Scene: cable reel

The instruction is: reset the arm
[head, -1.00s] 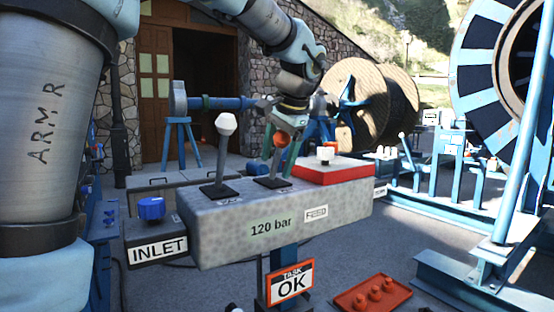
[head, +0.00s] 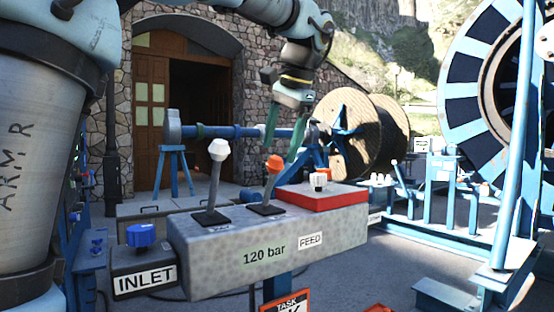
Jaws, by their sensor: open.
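My gripper (head: 283,146) hangs from my arm above the grey control box, its green fingers apart and empty. It is above and a little right of the orange-tipped lever (head: 272,182), clear of its knob. The lever stands tilted slightly to the right. A second lever with a white knob (head: 213,180) stands to its left. The control box (head: 215,258) reads "120 bar" and "FEED".
A red block (head: 335,197) with a white knob sits on the box's right end. A blue knob (head: 140,235) tops the "INLET" block (head: 145,279). A wooden cable reel (head: 385,135) stands behind. Blue steel frames and a large reel (head: 460,60) fill the right.

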